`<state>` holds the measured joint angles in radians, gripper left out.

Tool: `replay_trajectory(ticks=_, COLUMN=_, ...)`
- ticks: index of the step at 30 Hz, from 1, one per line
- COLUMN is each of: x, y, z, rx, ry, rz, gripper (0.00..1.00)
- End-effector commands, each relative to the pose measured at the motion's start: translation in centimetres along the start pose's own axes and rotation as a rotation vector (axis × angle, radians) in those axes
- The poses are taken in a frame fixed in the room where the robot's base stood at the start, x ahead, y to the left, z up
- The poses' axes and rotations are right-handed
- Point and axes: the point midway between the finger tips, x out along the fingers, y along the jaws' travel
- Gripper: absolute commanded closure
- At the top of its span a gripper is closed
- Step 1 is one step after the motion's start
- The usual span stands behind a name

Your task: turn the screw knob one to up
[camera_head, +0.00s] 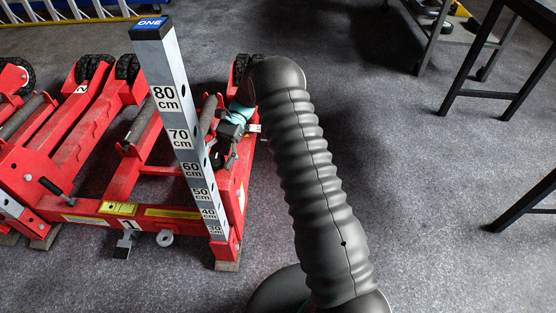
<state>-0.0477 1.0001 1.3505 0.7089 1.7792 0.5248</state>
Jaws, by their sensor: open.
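The red trolley jack (100,208) fills the left half of the view. An upright grey post (173,97) with a blue cap marked ONE and a centimetre scale rises at its right end. I cannot tell for sure which part is screw knob one. A grey round piece with a hole (166,240) and a grey metal piece (125,243) sit low on the front bar beside a label 1. My gripper (219,158) is open, right behind the post and over the jack's right side. The post partly hides it, so I cannot see whether its fingers touch anything.
My dark ribbed arm crosses the middle. Black wheels (127,67) stand at the back. A dark-legged table (483,58) is at right. The grey floor (420,210) is clear at right.

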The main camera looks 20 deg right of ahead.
Motion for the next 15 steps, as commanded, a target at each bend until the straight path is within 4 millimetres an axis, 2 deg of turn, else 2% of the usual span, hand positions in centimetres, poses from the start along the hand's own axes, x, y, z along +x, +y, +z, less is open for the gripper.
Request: replay_trajectory(ticks=15, x=0.08, y=0.11, z=-0.06, rx=0.193, ry=-0.001, rz=-0.463, gripper=0.21)
